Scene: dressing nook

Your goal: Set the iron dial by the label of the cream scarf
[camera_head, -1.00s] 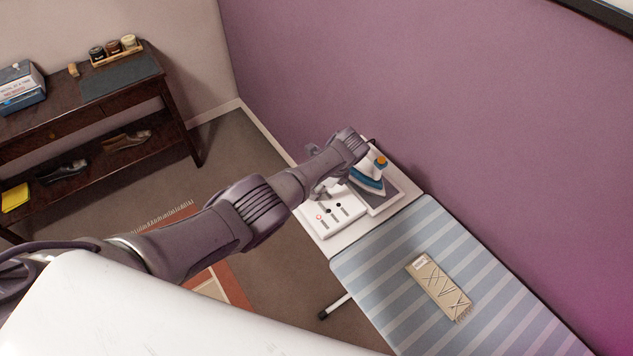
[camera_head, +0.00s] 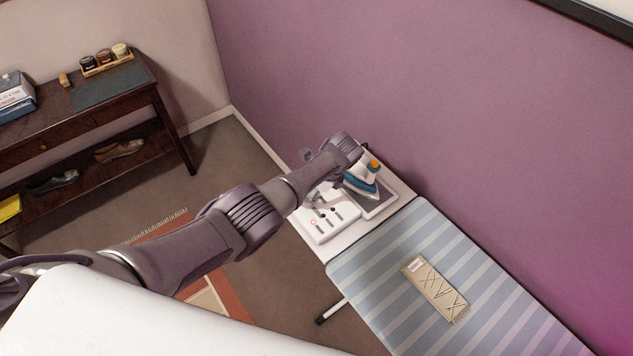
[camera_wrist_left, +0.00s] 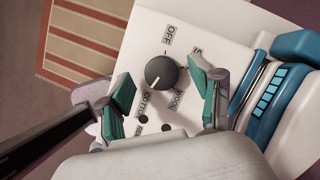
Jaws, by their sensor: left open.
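The iron's dial (camera_wrist_left: 162,72) is a dark round knob on a white panel (camera_head: 332,223), with OFF, COTTON, WOOL and a partly hidden label starting with S around it. My left gripper (camera_wrist_left: 162,92) is open, its teal-padded fingers on either side of the dial with gaps visible; it also shows over the panel in the head view (camera_head: 314,197). The cream scarf (camera_head: 436,292) lies folded and fringed on the striped ironing board (camera_head: 480,300). Its small white label (camera_head: 414,265) is too small to read. My right gripper is not in view.
A blue and white iron (camera_head: 362,183) with an orange knob rests on a grey pad (camera_head: 384,203) beside the panel. A dark shoe table (camera_head: 60,130) stands at the left. A purple wall (camera_head: 400,90) runs behind the board.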

